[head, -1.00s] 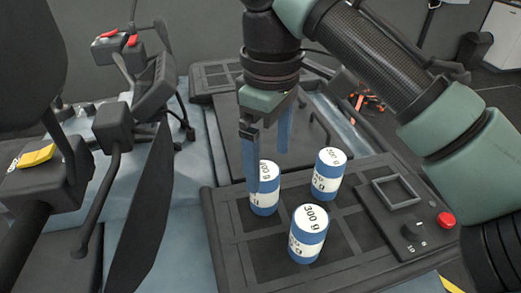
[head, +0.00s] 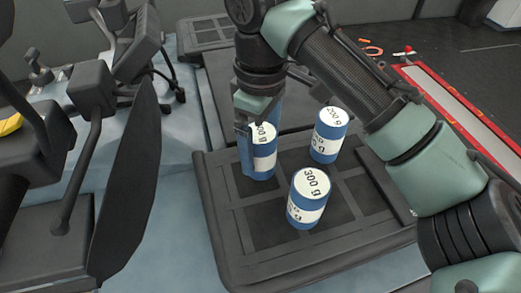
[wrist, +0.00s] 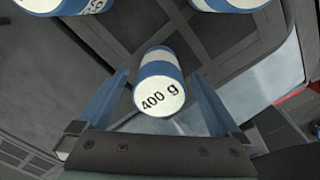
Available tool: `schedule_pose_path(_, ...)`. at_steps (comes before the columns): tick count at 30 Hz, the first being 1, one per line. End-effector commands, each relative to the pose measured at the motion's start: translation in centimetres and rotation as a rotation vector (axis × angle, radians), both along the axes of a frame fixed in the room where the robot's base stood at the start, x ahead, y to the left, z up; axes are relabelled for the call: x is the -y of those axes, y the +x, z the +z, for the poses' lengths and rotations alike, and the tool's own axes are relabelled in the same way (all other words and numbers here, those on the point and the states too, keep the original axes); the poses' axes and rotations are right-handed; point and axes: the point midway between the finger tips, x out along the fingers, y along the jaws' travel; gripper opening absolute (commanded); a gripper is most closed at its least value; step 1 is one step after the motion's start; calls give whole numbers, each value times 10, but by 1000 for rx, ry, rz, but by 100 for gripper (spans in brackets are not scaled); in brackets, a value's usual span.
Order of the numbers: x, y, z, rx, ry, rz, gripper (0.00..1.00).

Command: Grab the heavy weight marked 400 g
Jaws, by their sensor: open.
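The 400 g weight (wrist: 157,80), a blue and white cylinder, shows its printed top in the wrist view. In the head view this weight (head: 264,162) stands upright at the back left of the tray, its first digit hidden by a finger. My gripper (head: 258,145) is open with its blue fingers down on either side of this weight. In the wrist view my gripper (wrist: 158,76) has the weight between its fingers, with gaps visible on both sides.
The 300 g weight (head: 308,199) stands in front and the 200 g weight (head: 330,136) to the right, both close by. The dark gridded tray (head: 222,225) carries them. A black paddle-like part (head: 128,180) rises at the left.

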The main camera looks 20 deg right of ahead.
Motion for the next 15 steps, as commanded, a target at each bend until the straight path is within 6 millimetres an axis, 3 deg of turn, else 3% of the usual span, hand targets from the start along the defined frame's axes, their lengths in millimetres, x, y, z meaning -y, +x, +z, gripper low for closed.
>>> schedule_pose_path(6,-1,0,-30,-2,-1,-1,100)
schedule_pose_path(14,-1,1,-33,0,0,0,100)
schedule_pose_path(15,-1,1,-33,0,0,0,96)
